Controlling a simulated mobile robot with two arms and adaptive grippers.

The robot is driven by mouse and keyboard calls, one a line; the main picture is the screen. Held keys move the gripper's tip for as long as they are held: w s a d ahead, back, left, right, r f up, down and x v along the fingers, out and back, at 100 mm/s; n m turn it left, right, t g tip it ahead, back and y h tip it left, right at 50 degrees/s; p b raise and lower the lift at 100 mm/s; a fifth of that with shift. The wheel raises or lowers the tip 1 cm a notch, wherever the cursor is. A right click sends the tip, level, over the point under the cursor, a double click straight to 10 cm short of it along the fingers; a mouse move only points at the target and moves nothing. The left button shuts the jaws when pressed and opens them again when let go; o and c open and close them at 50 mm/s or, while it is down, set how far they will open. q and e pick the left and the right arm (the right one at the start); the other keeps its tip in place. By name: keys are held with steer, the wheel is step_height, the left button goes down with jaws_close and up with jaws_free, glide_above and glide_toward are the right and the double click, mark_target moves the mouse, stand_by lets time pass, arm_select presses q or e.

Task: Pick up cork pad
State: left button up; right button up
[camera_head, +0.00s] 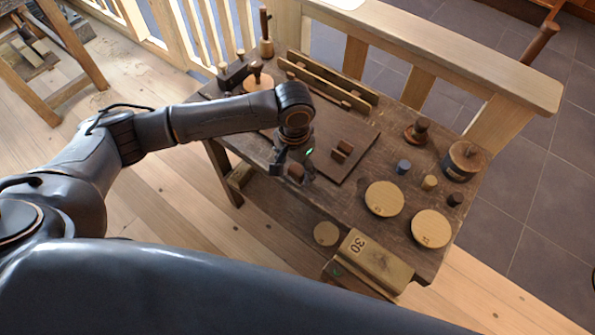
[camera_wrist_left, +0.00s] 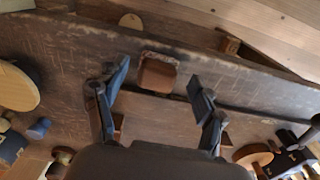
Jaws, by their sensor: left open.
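A small reddish-brown block with a paler, speckled cork-like edge (camera_wrist_left: 157,72) lies on the dark workbench near its front edge; it looks like the cork pad. In the head view it (camera_head: 296,171) is partly hidden by my left gripper (camera_head: 292,175). In the left wrist view the open fingers of my left gripper (camera_wrist_left: 158,90) stand on either side of the block's near end, with gaps on both sides. Nothing is held. My right gripper is not in view.
A flat dark board (camera_head: 345,175) with small brown blocks (camera_head: 341,152) lies right of the gripper. Two pale round discs (camera_head: 384,198), small pegs (camera_head: 429,182) and a round pot (camera_head: 465,160) stand farther right. A box marked 30 (camera_head: 372,262) is at the front. A wooden rail (camera_head: 440,50) runs behind.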

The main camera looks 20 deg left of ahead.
arm_select(q)
steer(key=shift+f, duration=0.9)
steer(key=shift+c, duration=0.4)
steer(key=c, duration=1.1)
steer(key=shift+o, duration=0.2)
steer(key=shift+r, duration=0.15)
steer(key=shift+r, duration=0.6)
steer(key=s+d+r, duration=0.8)
steer(key=s+r, duration=0.3)
steer(key=shift+s+r, duration=0.3)
steer(key=shift+s, duration=0.05)
